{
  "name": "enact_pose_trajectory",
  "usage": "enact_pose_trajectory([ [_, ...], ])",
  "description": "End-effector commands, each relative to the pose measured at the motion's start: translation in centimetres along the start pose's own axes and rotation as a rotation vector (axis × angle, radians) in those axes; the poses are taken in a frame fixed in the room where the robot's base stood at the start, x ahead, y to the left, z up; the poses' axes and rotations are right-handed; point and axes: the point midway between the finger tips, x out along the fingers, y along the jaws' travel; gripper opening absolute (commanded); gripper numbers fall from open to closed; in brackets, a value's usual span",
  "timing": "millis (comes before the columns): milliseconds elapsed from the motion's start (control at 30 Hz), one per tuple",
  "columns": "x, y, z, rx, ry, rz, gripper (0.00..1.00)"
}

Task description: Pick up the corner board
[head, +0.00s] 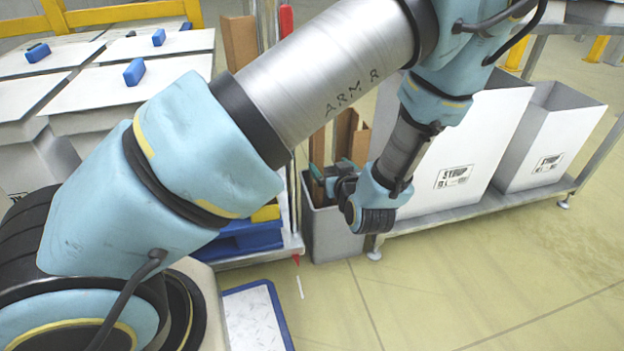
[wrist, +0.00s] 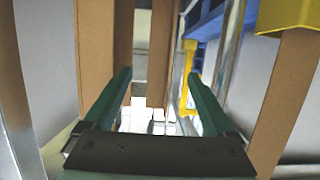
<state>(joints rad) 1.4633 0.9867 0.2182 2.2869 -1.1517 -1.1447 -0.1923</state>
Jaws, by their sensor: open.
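Several brown corner boards (head: 345,134) stand upright in a grey bin (head: 334,232) at the middle of the head view. My gripper (head: 317,174) is at the boards, just above the bin, partly hidden by my wrist. In the wrist view, my gripper (wrist: 158,82) has its two green fingers wide apart. A third brown board (wrist: 284,105) is outside the right finger. Contact cannot be told.
White boxes (head: 455,150) stand on a low metal rack (head: 470,208) right of the bin. A metal-framed cart with a blue crate (head: 250,240) is to the left. White-lidded boxes (head: 150,85) fill the left back. Floor at the right front is clear.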

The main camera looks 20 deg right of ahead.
Motion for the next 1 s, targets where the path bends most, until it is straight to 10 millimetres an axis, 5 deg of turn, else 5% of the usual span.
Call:
enact_pose_trajectory([
  [1000, 10.8, 0.0, 0.1, 0.001, 0.003, 0.0, 0.9],
])
